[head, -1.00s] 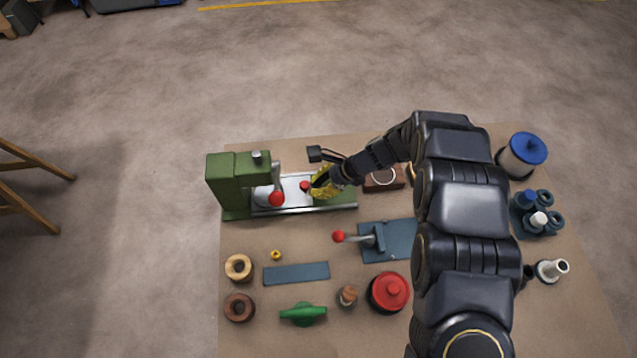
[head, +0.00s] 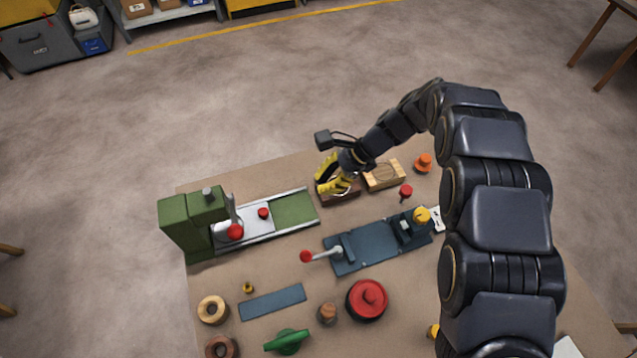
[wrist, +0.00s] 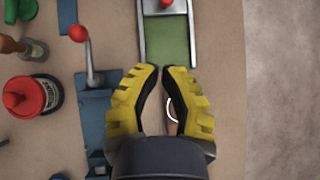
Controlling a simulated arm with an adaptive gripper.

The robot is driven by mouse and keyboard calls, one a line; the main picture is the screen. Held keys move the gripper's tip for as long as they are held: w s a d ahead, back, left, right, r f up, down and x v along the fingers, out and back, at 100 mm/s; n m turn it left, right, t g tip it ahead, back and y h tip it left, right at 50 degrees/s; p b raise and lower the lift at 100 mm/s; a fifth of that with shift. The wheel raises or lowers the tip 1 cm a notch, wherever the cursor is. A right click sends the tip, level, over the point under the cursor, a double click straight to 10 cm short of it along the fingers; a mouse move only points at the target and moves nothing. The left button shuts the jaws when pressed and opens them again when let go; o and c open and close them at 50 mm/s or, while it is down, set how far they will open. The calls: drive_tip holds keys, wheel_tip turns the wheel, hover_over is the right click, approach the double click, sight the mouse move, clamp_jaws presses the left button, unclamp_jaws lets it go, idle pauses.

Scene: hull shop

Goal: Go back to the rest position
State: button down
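Part of a white ring on the block shows through the gap between the fingers. The green machine (head: 190,222), with a sliding bed (head: 262,222) and red knobs, stands left of the gripper. The gripper looks clear of it.
A blue fixture with a red-knobbed lever (head: 375,250) lies in front. A wooden block (head: 385,176), an orange knob (head: 424,162) and a red knob (head: 405,191) are right of the gripper. A red lidded pot (head: 367,300) stands near the front. Open floor lies behind the bench.

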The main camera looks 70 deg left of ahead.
idle(0.5)
drive_tip(key=w+d+r+t, duration=0.1)
drive_tip(key=w+d+r, duration=0.4)
drive_tip(key=d, duration=0.3)
drive_tip(key=w+d+r+t, duration=0.2)
drive_tip(key=w+d+r, duration=0.25)
drive_tip(key=d, duration=0.45)
drive_tip(key=w+d+r+t, duration=0.1)
drive_tip(key=w+d+r, duration=0.3)
drive_tip(key=d+r, duration=0.3)
drive_tip(key=s+d, duration=0.4)
drive_tip(key=d, duration=0.3)
drive_tip(key=s+d+r+n+t, duration=0.1)
drive_tip(key=s+d, duration=0.3)
drive_tip(key=d, duration=0.4)
drive_tip(key=s+d+r+t+h, duration=0.1)
drive_tip(key=s+d, duration=0.3)
drive_tip(key=d, duration=0.3)
drive_tip(key=shift+d+r+n, duration=0.2)
drive_tip(key=shift+n, duration=0.2)
